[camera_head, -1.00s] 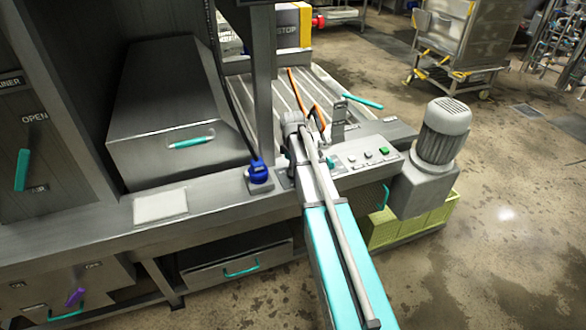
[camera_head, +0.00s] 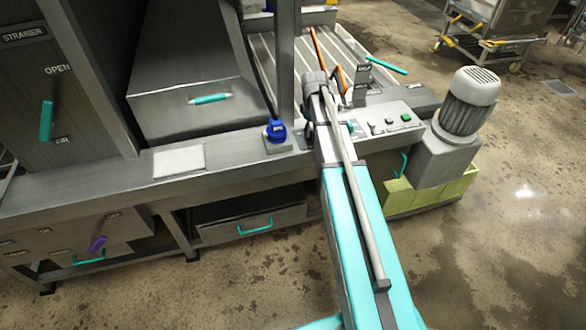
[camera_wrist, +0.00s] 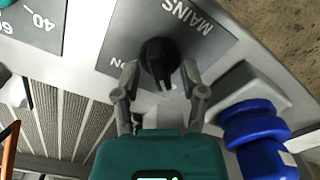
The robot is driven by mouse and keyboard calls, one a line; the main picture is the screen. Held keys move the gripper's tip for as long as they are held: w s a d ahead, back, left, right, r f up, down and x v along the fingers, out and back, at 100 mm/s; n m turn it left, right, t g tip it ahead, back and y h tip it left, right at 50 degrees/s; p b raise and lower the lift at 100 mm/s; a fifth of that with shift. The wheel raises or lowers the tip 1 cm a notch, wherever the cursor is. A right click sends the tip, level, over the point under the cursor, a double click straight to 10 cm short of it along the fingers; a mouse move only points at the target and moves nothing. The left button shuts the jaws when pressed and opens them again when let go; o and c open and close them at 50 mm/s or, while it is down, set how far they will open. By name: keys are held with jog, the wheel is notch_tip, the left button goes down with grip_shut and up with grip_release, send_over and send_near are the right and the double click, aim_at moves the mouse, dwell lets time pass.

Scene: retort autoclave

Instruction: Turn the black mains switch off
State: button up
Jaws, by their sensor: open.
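The black mains switch (camera_wrist: 160,58) is a rotary knob on a dark grey plate (camera_wrist: 200,50) marked MAINS and, in part, ON. The lettering appears upside down in the wrist view. My gripper (camera_wrist: 159,68) is open, with one finger on each side of the knob's lower part. I cannot tell whether the fingers touch it. The knob's exact setting is hard to read. In the head view my arm hides the switch and the fingertips.
A blue plug-like fitting (camera_wrist: 257,140) sits close right of my gripper; it also shows in the head view (camera_head: 275,130). The button panel (camera_head: 390,120) and a motor (camera_head: 468,100) stand to the right. An orange bar (camera_wrist: 10,145) is at lower left.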

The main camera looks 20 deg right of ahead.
jog(key=m, duration=0.3)
jog(key=shift+m, duration=0.4)
jog(key=m, duration=0.3)
jog(key=shift+m, duration=0.4)
jog(key=m, duration=0.8)
notch_tip(320, 180, up, 14)
jog(key=p, duration=1.4)
jog(key=s+a+f+n+b, duration=0.4)
jog(key=s+a, duration=0.2)
jog(key=s, duration=0.4)
jog(key=s+a+f+n+b, duration=0.4)
jog(key=s+a, duration=0.3)
jog(key=s, duration=0.3)
jog(key=shift+s+f+n+b, duration=0.25)
jog(key=shift+s+n+b, duration=0.05)
jog(key=shift+s+n, duration=0.1)
jog(key=shift+a, duration=0.1)
